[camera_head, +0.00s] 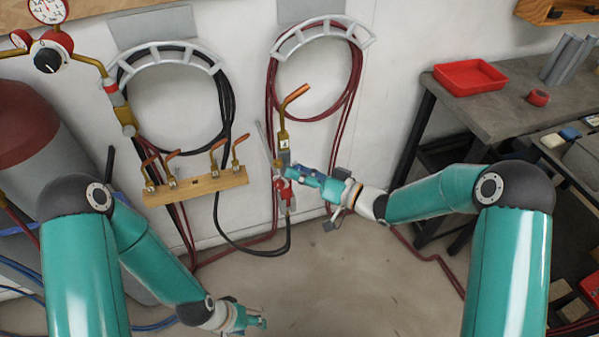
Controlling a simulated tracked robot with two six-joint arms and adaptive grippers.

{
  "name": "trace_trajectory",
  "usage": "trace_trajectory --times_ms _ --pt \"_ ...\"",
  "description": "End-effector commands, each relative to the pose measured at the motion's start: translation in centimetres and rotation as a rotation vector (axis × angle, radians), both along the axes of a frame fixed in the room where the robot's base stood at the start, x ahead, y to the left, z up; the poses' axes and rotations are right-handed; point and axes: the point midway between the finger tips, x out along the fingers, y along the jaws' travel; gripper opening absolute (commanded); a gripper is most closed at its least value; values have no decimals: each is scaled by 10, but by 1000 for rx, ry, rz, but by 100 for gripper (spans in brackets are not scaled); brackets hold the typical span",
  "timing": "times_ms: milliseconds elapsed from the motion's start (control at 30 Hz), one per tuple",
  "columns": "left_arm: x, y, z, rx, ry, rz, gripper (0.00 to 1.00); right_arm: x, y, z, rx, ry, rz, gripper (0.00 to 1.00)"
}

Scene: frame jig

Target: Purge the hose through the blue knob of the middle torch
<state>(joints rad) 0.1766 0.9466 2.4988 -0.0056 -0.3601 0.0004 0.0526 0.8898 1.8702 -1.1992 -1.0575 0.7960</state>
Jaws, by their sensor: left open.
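A torch (283,138) with a brass body and a bent copper tip stands upright in front of the wall, tip upward. Its lower part has red fittings (281,194), and a black hose and a red hose run from below it. My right gripper (289,171) reaches in from the right and appears shut on the torch's body, covering part of it. Small blue parts show there, but I cannot tell a knob from the gripper. My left gripper (262,322) is low over the floor, open and empty, well below the torch.
A wooden rack (196,189) with several copper tips is on the wall, left of the torch. Coiled hoses hang on two wall brackets (168,52). A regulator (46,56) and a red-topped cylinder (30,120) stand left. A workbench (470,105) with a red tray (470,77) is right.

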Motion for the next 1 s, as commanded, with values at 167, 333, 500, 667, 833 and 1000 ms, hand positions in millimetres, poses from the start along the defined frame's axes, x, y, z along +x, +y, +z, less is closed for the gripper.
trace_trajectory --times_ms 167,333,500,667,833,1000 --pt "0 0 0 0 0 0 52 0 0 0 0 0 0 52" --pt "0 0 0 0 0 0 52 0 -1 0 -1 0 -1 52" --pt "0 0 1 0 0 0 52 -5 -12 0 0 0 -4 52" --pt "0 0 1 0 0 0 52 -19 -34 1 -1 0 -5 52" --pt "0 0 1 0 0 0 52 -37 -65 3 -1 0 -5 52" --pt "0 0 1 0 0 0 52 -52 -89 4 -1 0 -4 52"
